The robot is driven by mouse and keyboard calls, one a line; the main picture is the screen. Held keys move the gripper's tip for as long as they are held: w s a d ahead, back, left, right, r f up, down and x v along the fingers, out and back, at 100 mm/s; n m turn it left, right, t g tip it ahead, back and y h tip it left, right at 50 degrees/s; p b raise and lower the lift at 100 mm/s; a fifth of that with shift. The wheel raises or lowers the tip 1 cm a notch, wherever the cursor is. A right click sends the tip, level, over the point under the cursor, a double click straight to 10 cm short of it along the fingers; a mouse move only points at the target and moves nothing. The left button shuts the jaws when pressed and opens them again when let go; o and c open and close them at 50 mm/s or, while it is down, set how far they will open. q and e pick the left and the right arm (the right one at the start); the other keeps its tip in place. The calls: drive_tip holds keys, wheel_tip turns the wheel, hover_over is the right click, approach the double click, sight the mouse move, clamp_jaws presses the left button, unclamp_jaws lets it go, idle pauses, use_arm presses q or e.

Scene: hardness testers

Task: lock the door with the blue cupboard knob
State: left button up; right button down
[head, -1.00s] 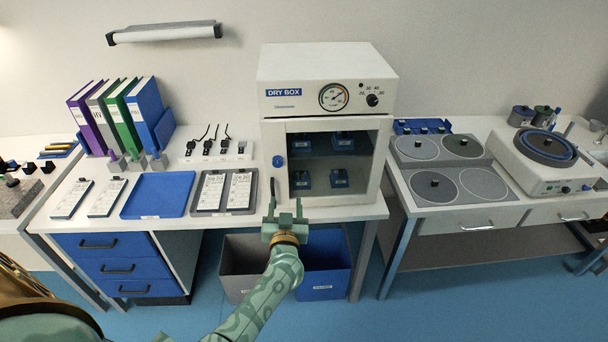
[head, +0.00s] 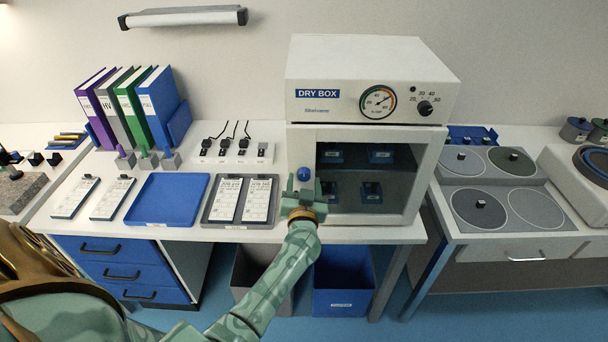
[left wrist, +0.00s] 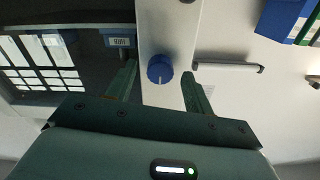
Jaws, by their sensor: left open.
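The blue knob (head: 304,174) sits on the left frame of the glazed door (head: 362,180) of the white dry box (head: 370,80). The door looks shut. In the left wrist view the blue knob (left wrist: 160,69) shows between the two fingers, just beyond their tips, with space on both sides. My left gripper (head: 303,188) is open in front of the knob, and its fingers partly overlap the knob's lower edge in the head view. The same gripper (left wrist: 160,75) shows open and empty in the left wrist view. My right gripper is not in view.
Left of the box, a grey tray (head: 203,214) with white sheets, a blue tray (head: 168,222) and upright binders (head: 135,108) stand on the bench. Bins (head: 341,304) are under it. Several small blue-based blocks are behind the door glass. Round discs (head: 480,208) lie at right.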

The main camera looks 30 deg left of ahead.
use_arm(q)
drive_tip(key=shift+w+a, duration=0.2)
drive_tip(key=shift+w, duration=0.1)
drive_tip(key=shift+w+a, duration=0.1)
drive_tip(key=shift+w, duration=0.05)
drive_tip(key=shift+r, duration=0.15)
drive_tip(key=shift+c, duration=0.5)
drive_tip(key=c, duration=0.9)
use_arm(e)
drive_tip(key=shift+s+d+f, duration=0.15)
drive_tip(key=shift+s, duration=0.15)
